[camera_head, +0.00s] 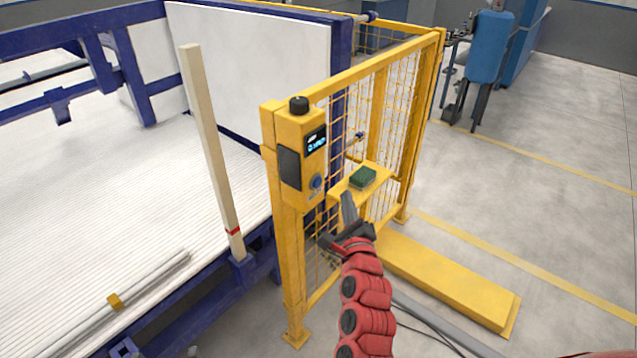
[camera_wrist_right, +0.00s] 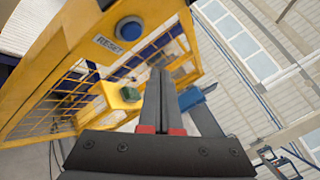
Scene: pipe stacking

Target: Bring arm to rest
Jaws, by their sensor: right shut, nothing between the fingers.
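My right arm (camera_head: 364,300) is red and reaches up from the bottom of the head view. Its dark gripper (camera_head: 348,207) is in front of the yellow mesh fence, just below and right of the yellow control box (camera_head: 302,160). In the right wrist view the two fingers (camera_wrist_right: 160,95) lie together, shut and empty. The box's blue button (camera_wrist_right: 129,29), with a RESET label (camera_wrist_right: 109,44), is beyond and left of the fingertips, apart from them. My left gripper is not in view.
A green block (camera_head: 362,177) sits on a small yellow shelf (camera_head: 340,196) close to the gripper. A wooden post (camera_head: 211,150) stands at the left by the blue-framed bed of white pipes (camera_head: 60,230). A low yellow beam (camera_head: 450,282) lies at right. Open floor (camera_head: 560,220) is further right.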

